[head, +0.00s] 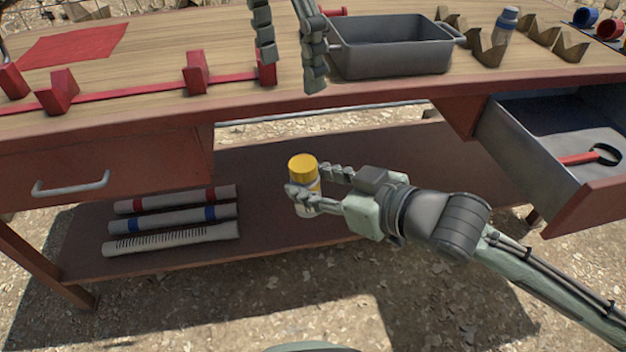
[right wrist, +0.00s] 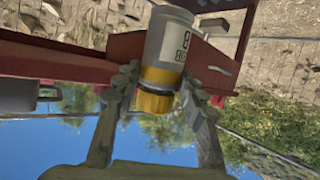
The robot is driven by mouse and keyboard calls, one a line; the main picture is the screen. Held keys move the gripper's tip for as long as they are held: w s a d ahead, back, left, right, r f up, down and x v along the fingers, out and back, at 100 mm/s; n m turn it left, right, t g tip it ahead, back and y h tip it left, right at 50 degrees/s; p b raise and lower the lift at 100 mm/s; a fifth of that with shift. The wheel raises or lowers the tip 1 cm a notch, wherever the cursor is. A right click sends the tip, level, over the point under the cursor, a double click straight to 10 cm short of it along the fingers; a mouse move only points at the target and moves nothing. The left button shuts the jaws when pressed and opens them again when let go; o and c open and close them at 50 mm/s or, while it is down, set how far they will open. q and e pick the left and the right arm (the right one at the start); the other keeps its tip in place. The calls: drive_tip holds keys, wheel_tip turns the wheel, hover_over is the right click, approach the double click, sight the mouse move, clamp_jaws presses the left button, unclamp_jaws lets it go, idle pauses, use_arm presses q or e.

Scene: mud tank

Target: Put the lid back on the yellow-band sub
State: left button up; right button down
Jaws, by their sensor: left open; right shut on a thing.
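The yellow-band sub (head: 308,187) is a white cylinder with a yellow upper end, held upright by my right gripper (head: 323,187) in front of the table. In the right wrist view the white sub (right wrist: 168,45) has dark lettering and a yellow band, with a thin dark line and a yellow end (right wrist: 155,101) between the fingers. I cannot tell whether that end is a separate lid. My right gripper (right wrist: 163,95) is shut on the sub. My left gripper (head: 290,72) is open and empty, pointing down over the table's front edge beside the grey tray.
The grey tray (head: 395,75) looks empty. A blue-capped bottle (head: 503,28) stands among brown holders. Red brackets (head: 57,92) line the table's left. The right drawer (head: 512,137) is open, holding a red-handled tool (head: 590,156). Banded tubes (head: 170,218) lie on the lower shelf.

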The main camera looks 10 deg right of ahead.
use_arm(q)
drive_tip(key=shift+r, duration=0.4)
